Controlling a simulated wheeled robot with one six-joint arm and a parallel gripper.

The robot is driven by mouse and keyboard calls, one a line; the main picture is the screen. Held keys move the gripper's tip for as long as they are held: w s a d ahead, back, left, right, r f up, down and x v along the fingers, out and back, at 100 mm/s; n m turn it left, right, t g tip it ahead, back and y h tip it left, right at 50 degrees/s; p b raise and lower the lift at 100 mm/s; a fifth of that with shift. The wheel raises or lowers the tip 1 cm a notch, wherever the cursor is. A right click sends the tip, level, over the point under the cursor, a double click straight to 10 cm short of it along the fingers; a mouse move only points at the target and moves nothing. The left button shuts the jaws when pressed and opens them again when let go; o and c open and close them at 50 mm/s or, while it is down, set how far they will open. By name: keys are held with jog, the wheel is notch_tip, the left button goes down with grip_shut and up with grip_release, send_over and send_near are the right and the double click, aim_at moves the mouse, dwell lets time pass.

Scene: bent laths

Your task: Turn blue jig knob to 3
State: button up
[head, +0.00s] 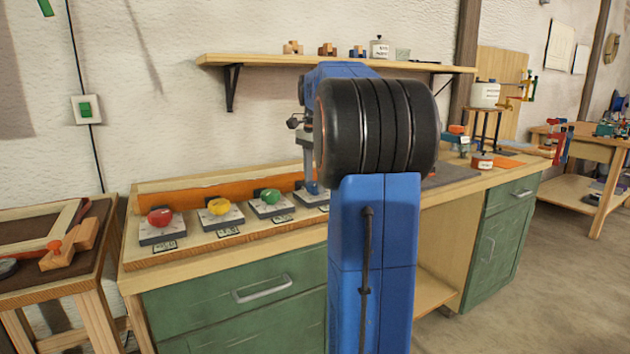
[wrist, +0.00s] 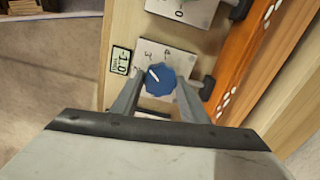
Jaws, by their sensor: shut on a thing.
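The blue jig knob (wrist: 160,82) sits on a pale plate (wrist: 150,52) with numbers around it, seen in the wrist view. Its white pointer line faces up and left, near the 2 and 3 marks; I cannot tell exactly which mark it meets. A small display (wrist: 120,61) beside the plate appears to read 3.0, perhaps with a sign in front. My gripper (wrist: 158,86) has a finger on each side of the knob and is shut on it. In the head view my arm hides most of the gripper and the knob.
Red (head: 160,217), yellow (head: 219,207) and green (head: 270,197) knobs stand in a row to the left on the wooden bench board. An orange strip (wrist: 265,50) runs behind the plates. A shelf (head: 260,61) with small items hangs above.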

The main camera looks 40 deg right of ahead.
aim_at(314, 184)
jog(key=shift+m, duration=0.6)
jog(key=o, duration=1.1)
jog(key=shift+c, duration=0.2)
jog(key=shift+r, duration=0.1)
notch_tip(314, 184, up, 17)
jog(key=shift+r, duration=0.15)
jog(key=shift+a, duration=0.1)
